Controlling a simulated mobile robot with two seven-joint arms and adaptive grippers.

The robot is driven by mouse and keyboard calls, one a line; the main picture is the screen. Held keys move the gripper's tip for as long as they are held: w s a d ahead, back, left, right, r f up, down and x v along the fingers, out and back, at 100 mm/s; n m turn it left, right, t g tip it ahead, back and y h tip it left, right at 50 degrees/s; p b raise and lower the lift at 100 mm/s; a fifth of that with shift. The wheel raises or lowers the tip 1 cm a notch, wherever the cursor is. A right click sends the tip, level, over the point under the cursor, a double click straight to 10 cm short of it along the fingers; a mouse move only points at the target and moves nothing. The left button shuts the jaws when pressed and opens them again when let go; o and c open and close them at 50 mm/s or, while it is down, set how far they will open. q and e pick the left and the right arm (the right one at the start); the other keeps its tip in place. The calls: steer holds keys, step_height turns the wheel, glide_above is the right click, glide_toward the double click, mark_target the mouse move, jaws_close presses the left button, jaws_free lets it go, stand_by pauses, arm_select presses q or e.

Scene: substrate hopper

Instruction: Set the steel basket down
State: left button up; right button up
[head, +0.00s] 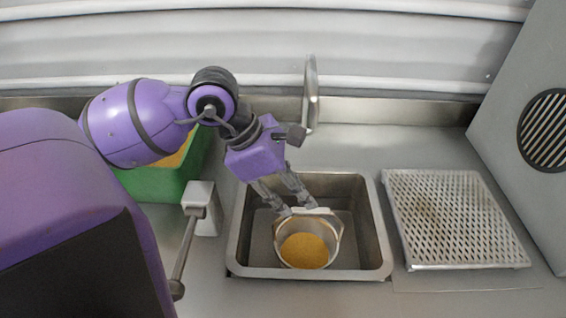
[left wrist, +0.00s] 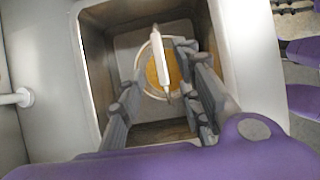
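The steel basket (head: 337,235) is in the sink (head: 376,215), with yellow-brown grain-like material inside. Its white handle bar (head: 322,211) stands up over the basket's opening. My left gripper (head: 298,210) reaches down into the sink from above, with its fingertips at the handle. In the left wrist view, the white handle (left wrist: 160,55) lies between the two fingers (left wrist: 163,52), with visible gaps on both sides, so the gripper looks open around it. The basket's underside is hidden, so I cannot tell whether it touches the sink floor. My right gripper is not in view.
A perforated metal drain rack (head: 455,215) lies right of the sink. A faucet (head: 311,95) rises behind it. A green container (head: 155,184) and a white block with a metal bar (head: 203,208) are left. A grey vented panel (head: 525,90) stands at far right.

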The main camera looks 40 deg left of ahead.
arm_select(q)
steer(key=shift+v, duration=2.3)
